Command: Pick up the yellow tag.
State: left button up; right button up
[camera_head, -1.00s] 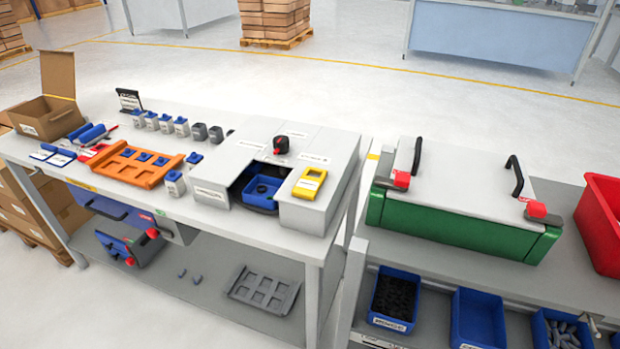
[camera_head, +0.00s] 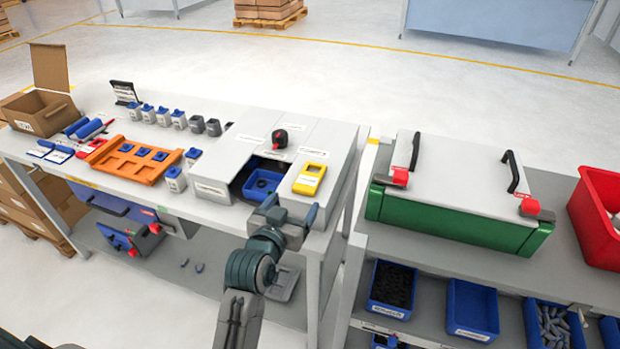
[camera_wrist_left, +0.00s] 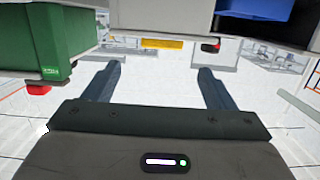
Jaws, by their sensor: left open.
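The yellow tag (camera_head: 310,179) is a flat yellow frame with a pale opening. It lies on the right front top of the grey-white box (camera_head: 322,145) on the left table. My left gripper (camera_head: 290,213) is open and empty. It appears just below the tag in the head view, by the box's front edge, and apart from the tag. In the left wrist view both fingers (camera_wrist_left: 160,72) are spread with nothing between them. A yellow bar (camera_wrist_left: 163,43) shows beyond them; I cannot tell if it is the tag. My right gripper is not in view.
A blue bin (camera_head: 262,184) sits in the box's recess, left of the tag. A black-and-red knob (camera_head: 280,139) stands behind it. An orange tray (camera_head: 130,160) lies farther left. A green case with a grey lid (camera_head: 450,235) stands on the right table.

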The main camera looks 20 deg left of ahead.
aim_at(306, 183)
pick_arm(q)
jog(key=w, duration=0.2)
jog(key=w+p, duration=0.1)
jog(key=w, duration=0.2)
jog(key=shift+f, duration=0.2)
jog(key=w+p, duration=0.1)
jog(key=w, duration=0.1)
jog(key=w+f+p, duration=0.1)
jog(key=w, duration=0.2)
jog(key=shift+f, duration=0.15)
jog(key=shift+w+f, duration=0.15)
jog(key=shift+w, duration=0.1)
jog(key=shift+s, duration=0.1)
jog(key=c, duration=0.9)
jog(key=shift+c, duration=0.8)
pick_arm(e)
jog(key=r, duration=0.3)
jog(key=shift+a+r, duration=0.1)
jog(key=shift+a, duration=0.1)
